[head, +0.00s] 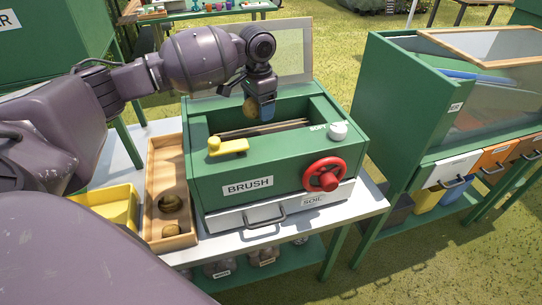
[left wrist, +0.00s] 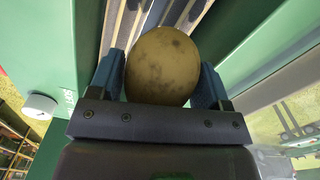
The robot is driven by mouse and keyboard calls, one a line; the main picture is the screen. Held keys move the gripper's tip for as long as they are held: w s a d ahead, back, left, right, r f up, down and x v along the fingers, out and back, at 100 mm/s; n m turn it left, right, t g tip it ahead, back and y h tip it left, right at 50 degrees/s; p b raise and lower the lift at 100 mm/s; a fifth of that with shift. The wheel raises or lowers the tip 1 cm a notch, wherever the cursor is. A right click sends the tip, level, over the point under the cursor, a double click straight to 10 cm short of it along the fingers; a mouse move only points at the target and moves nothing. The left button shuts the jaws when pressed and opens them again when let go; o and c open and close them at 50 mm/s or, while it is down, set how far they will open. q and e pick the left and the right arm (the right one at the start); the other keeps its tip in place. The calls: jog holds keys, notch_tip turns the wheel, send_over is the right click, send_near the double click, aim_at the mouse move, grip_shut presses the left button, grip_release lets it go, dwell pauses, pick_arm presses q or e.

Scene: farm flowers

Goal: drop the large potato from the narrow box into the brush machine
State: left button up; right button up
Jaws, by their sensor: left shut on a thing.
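My left gripper (head: 259,106) is over the open top of the green brush machine (head: 290,163), near its back left part. It is shut on a potato (head: 250,107), which also shows in the left wrist view (left wrist: 160,68) as a big, dirty yellow-brown oval between the two blue fingers. Below the potato, inside the machine, are long slats or rollers (head: 262,129). The narrow wooden box (head: 152,200) stands left of the machine. My right gripper is not in view.
A raised clear lid (head: 284,52) stands behind the opening. The machine has a yellow lever (head: 228,146), a white knob (head: 338,131), a red handwheel (head: 324,174) and a soil drawer (head: 273,215). A yellow bin (head: 112,206) stands left of the box. Another green machine (head: 405,100) stands at right.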

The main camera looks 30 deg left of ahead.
pick_arm(q)
notch_tip(320, 180, down, 2)
jog(key=shift+f+b, duration=0.1)
jog(key=shift+b, duration=0.5)
jog(key=o, duration=1.1)
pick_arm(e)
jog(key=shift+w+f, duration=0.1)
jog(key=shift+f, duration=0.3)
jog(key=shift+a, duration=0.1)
pick_arm(q)
notch_tip(320, 180, up, 10)
jog(key=shift+p, duration=0.85)
jog(key=shift+r, duration=0.5)
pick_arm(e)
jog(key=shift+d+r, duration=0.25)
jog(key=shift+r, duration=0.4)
